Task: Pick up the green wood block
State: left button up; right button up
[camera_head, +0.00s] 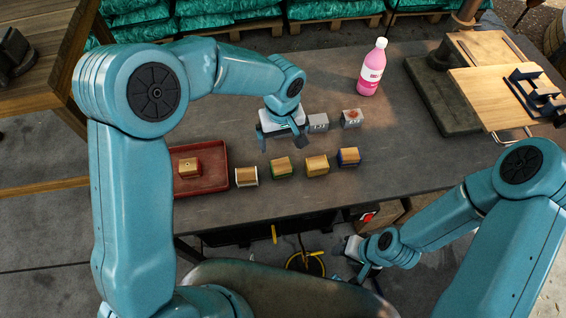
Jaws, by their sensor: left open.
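The green wood block (281,168) is a small block with a light wood top and green on its sides. It sits on the dark grey table (420,160), in a row between a white-sided wood block (246,177) on its left and a yellow wood block (316,166) on its right. My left gripper (283,145) is open and empty, pointing down above and just behind the green block, apart from it. My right gripper (363,268) hangs low, beyond the table's front edge; its jaws are too small to read.
A blue-sided wood block (348,156) ends the row on the right. A red tray (211,152) with one wood block (188,168) lies left. A pink bottle (371,70) stands farther back. The table right of the row is clear.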

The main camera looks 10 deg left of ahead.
aim_at(281, 165)
pick_arm(q)
jog(key=f, duration=0.8)
jog(key=shift+s, duration=0.2)
jog(key=shift+a+f+p, duration=0.1)
jog(key=shift+f+p, duration=0.8)
jog(key=shift+f, duration=1.9)
jog(key=c, duration=1)
